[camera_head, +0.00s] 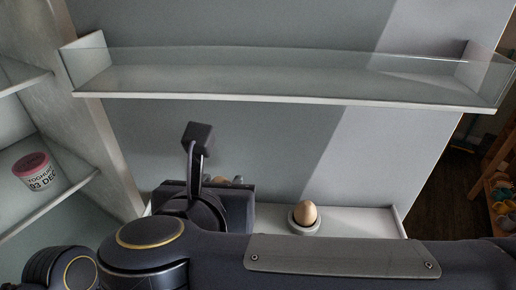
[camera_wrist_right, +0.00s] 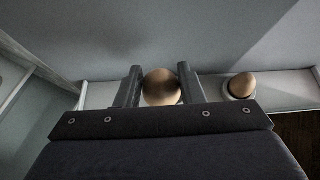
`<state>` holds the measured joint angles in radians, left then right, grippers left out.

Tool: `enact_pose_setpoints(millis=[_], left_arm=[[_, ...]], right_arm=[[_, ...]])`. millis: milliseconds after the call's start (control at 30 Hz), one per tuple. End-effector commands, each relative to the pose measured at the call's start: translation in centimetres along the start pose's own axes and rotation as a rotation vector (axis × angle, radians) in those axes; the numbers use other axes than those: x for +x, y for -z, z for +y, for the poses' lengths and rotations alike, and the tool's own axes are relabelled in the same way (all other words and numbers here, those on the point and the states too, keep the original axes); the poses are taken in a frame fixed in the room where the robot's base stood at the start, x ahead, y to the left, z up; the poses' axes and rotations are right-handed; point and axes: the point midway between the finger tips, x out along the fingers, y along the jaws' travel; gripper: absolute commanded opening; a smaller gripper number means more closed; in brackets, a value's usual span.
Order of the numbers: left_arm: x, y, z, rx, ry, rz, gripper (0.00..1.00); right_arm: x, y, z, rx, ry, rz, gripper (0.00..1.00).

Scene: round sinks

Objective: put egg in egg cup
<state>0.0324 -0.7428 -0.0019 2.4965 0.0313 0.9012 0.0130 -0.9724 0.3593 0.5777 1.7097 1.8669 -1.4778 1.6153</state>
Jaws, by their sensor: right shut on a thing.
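My right gripper (camera_head: 222,183) is over the left part of the low door shelf in the head view, mostly hidden by its own wrist. In the right wrist view my right gripper (camera_wrist_right: 159,76) is shut on a brown egg (camera_wrist_right: 161,88), one finger on each side. A second brown egg (camera_head: 305,212) sits upright in a pale round egg cup (camera_head: 304,229) on the low shelf, right of the gripper. This second egg (camera_wrist_right: 242,85) also shows right of the held egg in the wrist view. What lies beneath the held egg is hidden. My left gripper is out of view.
The low white door shelf (camera_head: 362,222) is bare right of the cup. A clear-fronted upper shelf (camera_head: 290,97) spans the door above and looks empty. A pink-lidded yoghurt tub (camera_head: 38,172) stands on a shelf at the left.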

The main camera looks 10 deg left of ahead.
Motion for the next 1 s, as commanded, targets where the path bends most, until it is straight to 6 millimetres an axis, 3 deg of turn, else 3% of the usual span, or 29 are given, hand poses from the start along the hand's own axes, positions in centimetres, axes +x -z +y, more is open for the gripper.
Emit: enact_pose_setpoints(millis=[200,500,700,933,1000], left_arm=[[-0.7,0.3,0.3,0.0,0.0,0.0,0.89],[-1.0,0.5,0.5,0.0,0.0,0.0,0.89],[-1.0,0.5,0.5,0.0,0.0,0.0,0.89],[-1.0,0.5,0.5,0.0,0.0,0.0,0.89],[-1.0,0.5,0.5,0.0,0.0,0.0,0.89]], right_arm=[[4.2,1.9,-1.2,-0.003,0.002,0.002,0.28],[6.8,3.5,-1.8,-0.006,0.0,0.002,0.28],[7.8,5.6,-1.7,-0.002,-0.002,0.0,0.28],[7.9,5.7,-1.7,0.0,-0.002,-0.001,0.28],[7.9,5.7,-1.7,0.0,-0.002,-0.001,0.44]])
